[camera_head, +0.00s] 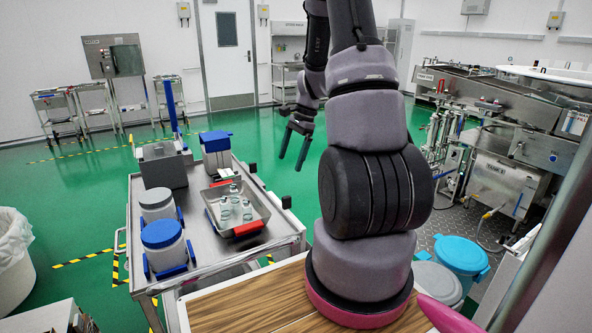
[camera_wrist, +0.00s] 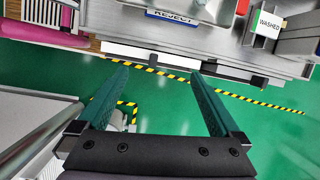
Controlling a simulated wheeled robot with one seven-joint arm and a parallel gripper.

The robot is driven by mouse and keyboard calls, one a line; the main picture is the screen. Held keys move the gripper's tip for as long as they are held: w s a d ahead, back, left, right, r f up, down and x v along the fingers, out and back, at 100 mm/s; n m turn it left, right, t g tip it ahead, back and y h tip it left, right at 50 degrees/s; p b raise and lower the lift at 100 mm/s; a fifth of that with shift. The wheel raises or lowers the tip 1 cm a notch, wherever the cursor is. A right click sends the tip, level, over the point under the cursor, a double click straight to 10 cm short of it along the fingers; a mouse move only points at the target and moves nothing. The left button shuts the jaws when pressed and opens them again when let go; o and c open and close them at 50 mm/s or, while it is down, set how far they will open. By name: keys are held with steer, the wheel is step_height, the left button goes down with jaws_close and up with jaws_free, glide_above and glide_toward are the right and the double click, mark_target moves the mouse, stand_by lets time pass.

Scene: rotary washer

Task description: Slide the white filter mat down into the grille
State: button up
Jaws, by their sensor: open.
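My gripper (camera_head: 290,163) is open and empty, hanging over the green floor beyond the cart in the head view. I cannot make out a white filter mat or the grille for sure in either view. My own arm hides part of the middle of the head view.
A steel cart (camera_head: 213,225) holds blue-lidded containers (camera_head: 163,245), a grey box (camera_head: 163,168) and a tray (camera_head: 262,205) with bottles. A steel washer line (camera_head: 540,112) stands at right. The wrist view shows a REJECT label (camera_wrist: 172,18) and a WASHED label (camera_wrist: 267,24).

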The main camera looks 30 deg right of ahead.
steer(key=m, duration=0.1)
glide_toward(288, 196)
steer(key=shift+g, duration=0.3)
steer(key=shift+w+x, duration=0.2)
steer(key=shift+x, duration=4.9)
steer(key=shift+c, duration=0.3)
jaws_close()
steer(key=shift+r, duration=0.1)
